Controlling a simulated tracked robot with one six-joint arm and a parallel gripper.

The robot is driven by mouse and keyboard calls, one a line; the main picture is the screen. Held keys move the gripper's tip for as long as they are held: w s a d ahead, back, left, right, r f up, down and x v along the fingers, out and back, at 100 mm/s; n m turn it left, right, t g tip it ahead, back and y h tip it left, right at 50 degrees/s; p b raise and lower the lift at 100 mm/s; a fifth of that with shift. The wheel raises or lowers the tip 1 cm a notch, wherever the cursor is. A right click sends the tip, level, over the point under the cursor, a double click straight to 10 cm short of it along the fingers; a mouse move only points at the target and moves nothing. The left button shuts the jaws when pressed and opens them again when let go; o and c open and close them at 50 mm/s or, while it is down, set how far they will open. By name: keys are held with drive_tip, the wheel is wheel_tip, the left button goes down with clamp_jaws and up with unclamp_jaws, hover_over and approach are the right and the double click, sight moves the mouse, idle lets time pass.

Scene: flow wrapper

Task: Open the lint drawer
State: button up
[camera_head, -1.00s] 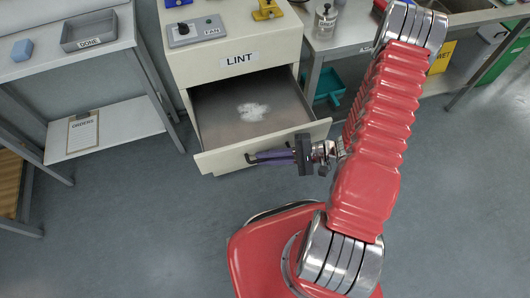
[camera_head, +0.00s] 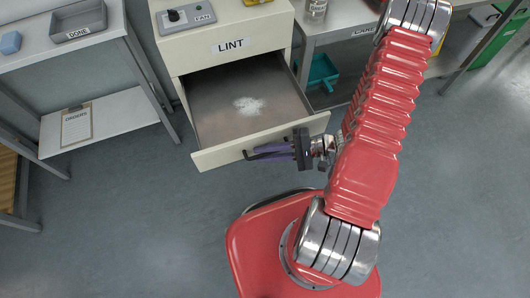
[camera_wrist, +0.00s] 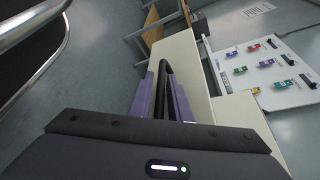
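The lint drawer (camera_head: 225,156) is pulled well out of a cream cabinet (camera_head: 174,58) marked LINT. A clump of white lint (camera_head: 249,106) lies on its grey floor. The drawer's black handle (camera_head: 248,155) sticks out from its front. My gripper (camera_head: 257,153) reaches in from the right, with its purple fingers at the handle. In the wrist view, the fingers (camera_wrist: 162,82) lie on both sides of the dark handle bar (camera_wrist: 165,70) and look closed on it. The fingers cover part of the handle in the head view.
A FAN switch box (camera_head: 185,17) stands on the cabinet top. A bench with a DONE tray (camera_head: 79,33) and a clipboard (camera_head: 77,127) is at the left. Another bench with a teal bin (camera_head: 322,73) under it is at the right. The floor before the drawer is clear.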

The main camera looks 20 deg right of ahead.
drive_tip(key=shift+d+r, duration=0.1)
drive_tip(key=v, duration=1.3)
drive_tip(key=shift+d, duration=0.3)
drive_tip(key=shift+s, duration=0.15)
idle(0.3)
